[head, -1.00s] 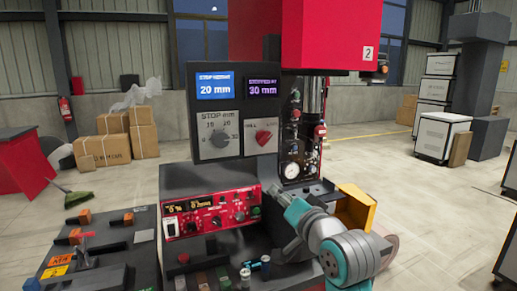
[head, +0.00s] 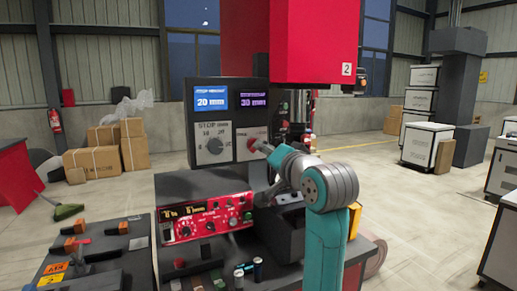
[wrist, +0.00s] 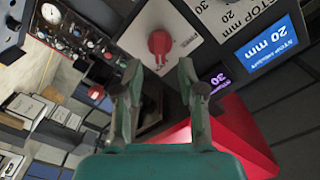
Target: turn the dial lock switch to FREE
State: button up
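The dial lock switch is a red knob (head: 253,143) on a pale plate, on the right of the dark control panel. In the wrist view the red knob (wrist: 160,42) is just beyond the fingertips, with small red lettering on the plate beside it that looks like FREE. My gripper (wrist: 158,76) is open, its two green-grey fingers spread to either side below the knob. Nothing is between the fingers, and they seem apart from the knob. In the head view my gripper (head: 264,148) is close to the knob and partly covers its plate.
Left of the switch is a grey stop dial (head: 214,146). Above are a blue screen (head: 211,98) reading 20 mm and a purple screen (head: 253,99) reading 30. A red-fronted control box (head: 208,216) sits below. A red machine head (head: 290,40) overhangs the panel.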

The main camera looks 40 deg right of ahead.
jog(key=shift+x, duration=2.5)
grip_shut()
